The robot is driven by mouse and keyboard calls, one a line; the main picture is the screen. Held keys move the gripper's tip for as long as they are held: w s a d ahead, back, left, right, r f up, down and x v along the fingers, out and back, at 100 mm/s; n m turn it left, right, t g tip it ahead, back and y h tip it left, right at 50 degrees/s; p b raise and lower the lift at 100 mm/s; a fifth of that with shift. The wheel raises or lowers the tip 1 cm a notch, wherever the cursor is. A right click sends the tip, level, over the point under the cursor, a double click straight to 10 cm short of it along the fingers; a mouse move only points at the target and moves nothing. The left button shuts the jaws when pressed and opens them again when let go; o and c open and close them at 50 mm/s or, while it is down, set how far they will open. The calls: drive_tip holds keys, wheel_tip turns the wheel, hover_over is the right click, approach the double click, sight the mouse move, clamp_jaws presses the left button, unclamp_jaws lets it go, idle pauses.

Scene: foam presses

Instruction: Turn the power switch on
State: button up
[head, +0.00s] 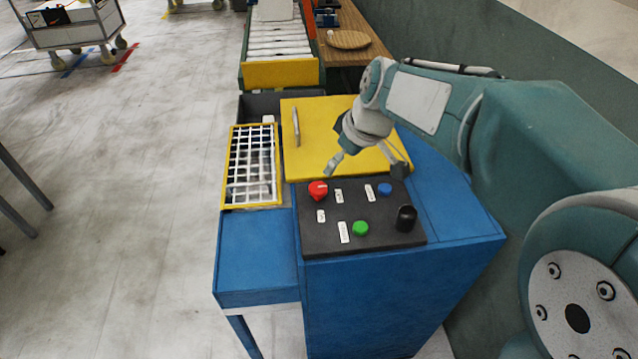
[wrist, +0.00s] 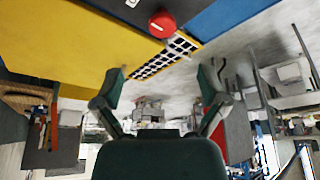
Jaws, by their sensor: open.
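A dark control panel (head: 335,245) lies on top of the blue machine. It carries a red knob (head: 318,190) at its far left, a blue button (head: 385,188), a green button (head: 361,228) and a black knob (head: 405,218) at its right. Small white labels sit beside them, too small to read, so I cannot tell which one is the power switch. My gripper (head: 367,165) is open and empty, its fingers spread over the panel's far edge, behind the red knob and blue button. In the wrist view the red knob (wrist: 162,24) shows at the top, beyond my open gripper (wrist: 162,84).
A yellow plate with a handle (head: 297,126) lies behind the panel. A yellow-framed white grid (head: 252,165) is to its left. A roller conveyor (head: 278,45) and a wooden table (head: 350,40) stand farther back. The floor at left is mostly clear.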

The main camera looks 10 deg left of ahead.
sight(318, 187)
drive_tip(key=shift+n, duration=0.3)
drive_tip(key=x, duration=0.8)
drive_tip(key=a+x, duration=0.1)
drive_tip(key=x, duration=0.3)
drive_tip(key=shift+w+r, duration=0.15)
drive_tip(key=shift+r, duration=0.1)
drive_tip(key=c, duration=1.1)
